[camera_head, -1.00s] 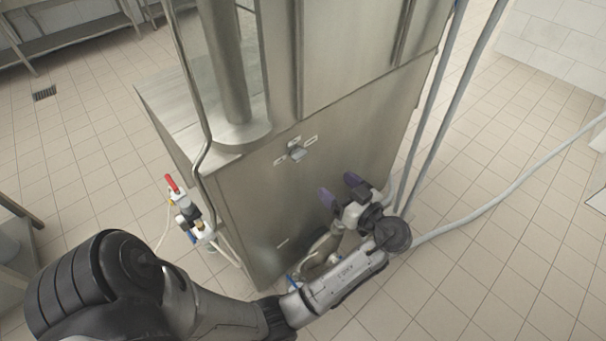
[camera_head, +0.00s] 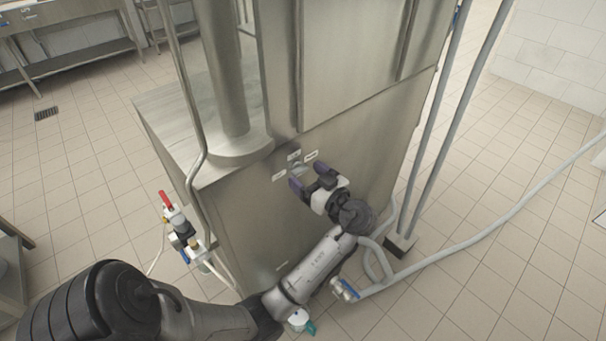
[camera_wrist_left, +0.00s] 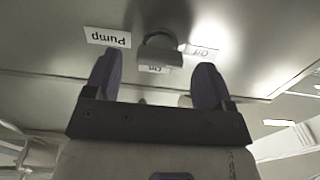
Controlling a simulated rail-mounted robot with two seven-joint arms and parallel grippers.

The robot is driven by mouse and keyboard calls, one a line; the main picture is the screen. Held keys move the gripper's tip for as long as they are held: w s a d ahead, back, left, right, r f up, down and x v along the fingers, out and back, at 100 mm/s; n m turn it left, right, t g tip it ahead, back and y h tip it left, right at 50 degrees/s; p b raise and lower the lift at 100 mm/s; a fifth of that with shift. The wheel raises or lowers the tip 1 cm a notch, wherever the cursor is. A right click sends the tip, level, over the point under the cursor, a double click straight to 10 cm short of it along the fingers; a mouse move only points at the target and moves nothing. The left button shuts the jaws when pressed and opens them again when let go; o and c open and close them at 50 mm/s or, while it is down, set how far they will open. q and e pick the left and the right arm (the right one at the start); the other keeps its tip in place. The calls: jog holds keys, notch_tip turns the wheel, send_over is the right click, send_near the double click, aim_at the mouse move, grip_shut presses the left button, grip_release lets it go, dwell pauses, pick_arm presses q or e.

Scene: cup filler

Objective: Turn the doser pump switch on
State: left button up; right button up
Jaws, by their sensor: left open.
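The doser pump switch (camera_head: 297,166) is a small grey knob on the side panel of the steel machine (camera_head: 255,215), partly hidden by my gripper in the head view. In the left wrist view the switch (camera_wrist_left: 160,48) shows near the top, with labels reading "Pump" (camera_wrist_left: 108,38), "Off" (camera_wrist_left: 201,50) and one that looks like "On" (camera_wrist_left: 155,69) around it. My left gripper (camera_head: 308,177) is open and empty, with its purple fingertips close in front of the switch. In the wrist view the fingers (camera_wrist_left: 157,75) lie either side of the knob; I cannot tell if they touch the panel.
A red-handled valve (camera_head: 168,203) stands at the machine's left corner. Grey pipes (camera_head: 443,120) rise at its right, and a hose with a blue-handled valve (camera_head: 345,290) lies low on the right. The tiled floor (camera_head: 500,235) at right is mostly clear.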

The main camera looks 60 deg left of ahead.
pick_arm(q)
jog(key=shift+x, duration=1)
jog(key=c, duration=0.9)
jog(key=shift+r+m+p, duration=0.2)
jog(key=shift+m+p, duration=0.4)
jog(key=shift+p, duration=0.05)
jog(key=shift+c, duration=0.2)
jog(key=m+p, duration=1.3)
jog(key=p, duration=0.1)
jog(key=m+p, duration=0.3)
jog(key=shift+f, duration=0.1)
jog(key=shift+f+m+p, duration=0.1)
jog(key=shift+m+p, duration=0.3)
jog(key=shift+p, duration=0.1)
